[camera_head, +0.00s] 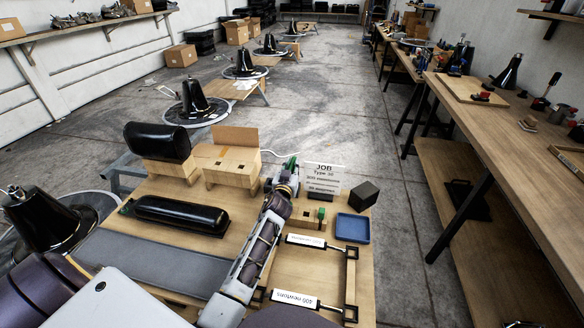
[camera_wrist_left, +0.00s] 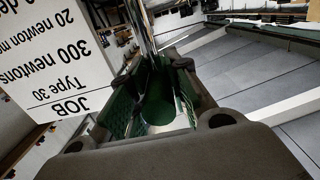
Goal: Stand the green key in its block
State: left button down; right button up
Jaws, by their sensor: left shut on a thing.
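My left gripper (camera_head: 289,174) is raised over the far middle of the wooden work board, just left of the job sign. In the left wrist view its jaws (camera_wrist_left: 152,92) are shut on the green key (camera_wrist_left: 157,108). A small green end of the key (camera_head: 292,162) shows above the gripper in the head view. A light wooden block (camera_head: 305,218) with a green mark near its right end sits on the board, right of and nearer than the gripper. The arm partly covers the area beside the block. My right gripper is not in view.
A white job sign (camera_head: 323,177) stands behind the block; it also shows in the left wrist view (camera_wrist_left: 52,55). A dark cube (camera_head: 363,196) and a blue tray (camera_head: 352,228) are right of the block.

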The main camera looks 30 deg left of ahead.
pick_arm(q)
jog(key=shift+f, duration=0.3)
dwell(0.4)
jog(key=c, duration=1.3)
grip_release()
jog(key=shift+c, duration=0.2)
jog(key=shift+o, duration=0.4)
jog(key=shift+s, duration=0.15)
jog(key=v, duration=0.7)
jog(key=shift+d, duration=0.15)
jog(key=shift+r, duration=0.1)
notch_tip(320, 180, up, 9)
jog(key=p, duration=0.8)
jog(key=shift+p, duration=0.3)
jog(key=shift+s+r+p, duration=0.1)
jog(key=shift+r+p, duration=0.35)
jog(key=shift+p, duration=0.05)
